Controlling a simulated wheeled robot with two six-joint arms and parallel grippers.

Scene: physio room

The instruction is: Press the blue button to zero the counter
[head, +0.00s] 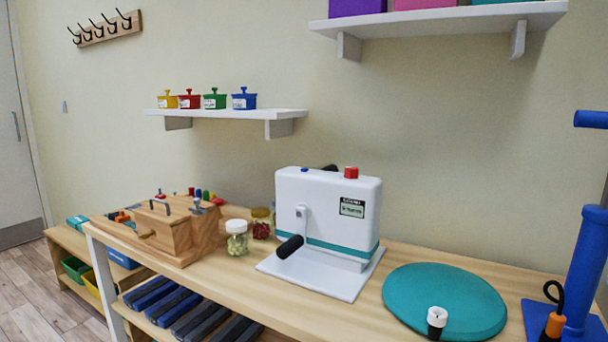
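A white machine (318,215) with a teal stripe stands on a white base plate on the wooden bench. On its front are a small greenish display (352,208) under a dark label, and a crank with a black handle (290,247). The display's writing is too small to read. A red button (351,172) sits on the machine's top, and a dark part shows behind the top edge. Neither of my grippers is in view.
The bench (230,285) also holds a wooden latch box (165,235), jars (237,238), a teal disc (445,300) with a small black-and-white item (436,320), and a blue stand (580,270). A shelf (225,113) with coloured pots hangs behind; another shelf (440,22) is higher.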

